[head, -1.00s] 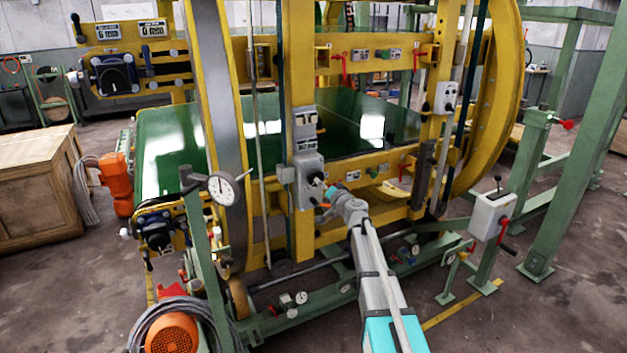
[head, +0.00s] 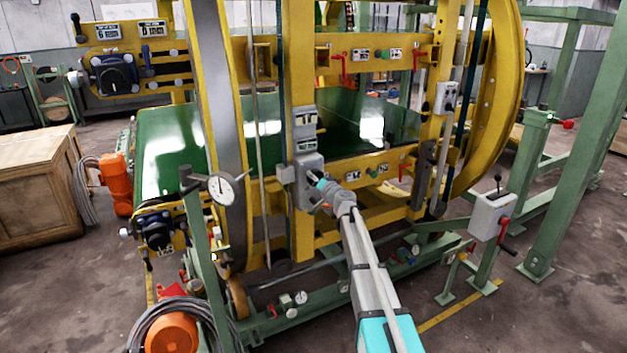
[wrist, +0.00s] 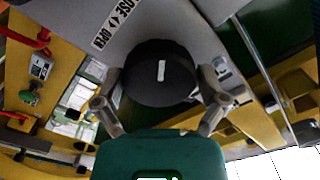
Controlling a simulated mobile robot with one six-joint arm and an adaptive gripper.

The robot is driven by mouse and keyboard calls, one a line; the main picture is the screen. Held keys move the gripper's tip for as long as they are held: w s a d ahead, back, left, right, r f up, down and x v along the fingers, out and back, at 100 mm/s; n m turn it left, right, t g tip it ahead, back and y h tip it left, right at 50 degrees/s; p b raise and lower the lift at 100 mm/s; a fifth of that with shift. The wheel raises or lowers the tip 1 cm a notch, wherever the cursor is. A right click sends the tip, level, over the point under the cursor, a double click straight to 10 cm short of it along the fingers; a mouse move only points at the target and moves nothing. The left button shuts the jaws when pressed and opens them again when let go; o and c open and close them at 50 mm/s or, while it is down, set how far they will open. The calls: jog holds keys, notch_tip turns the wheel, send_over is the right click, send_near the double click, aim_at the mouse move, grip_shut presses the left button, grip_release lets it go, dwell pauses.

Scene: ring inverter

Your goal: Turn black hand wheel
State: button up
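The black hand wheel (wrist: 160,72) is a round black knob with a white line mark, upright in the wrist view. It sits on a grey plate (wrist: 72,18) with a "CLOSE / OPEN" label. My gripper (wrist: 160,90) has one finger on each side of the wheel, with the tips close to its rim. Narrow gaps seem to show, and I cannot tell if either finger touches. In the head view my gripper (head: 318,183) is up against the grey box (head: 307,170) on the yellow post and hides the wheel.
The yellow ring frame (head: 495,110) surrounds the green bed (head: 265,125). A gauge (head: 222,189) on a green post stands left of my arm. A grey control box (head: 491,214) with a red handle stands at right. Red levers (wrist: 38,38) show left in the wrist view.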

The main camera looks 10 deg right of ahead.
jog(key=c, duration=0.4)
jog(key=shift+a, duration=0.55)
jog(key=shift+c, duration=0.3)
jog(key=shift+w+d, duration=0.1)
jog(key=shift+d, duration=0.35)
jog(key=shift+c, duration=0.2)
jog(key=shift+m, duration=0.4)
jog(key=m, duration=0.5)
jog(key=shift+d, duration=0.15)
jog(key=m, duration=0.5)
jog(key=shift+d+m, duration=0.1)
jog(key=shift+m, duration=0.2)
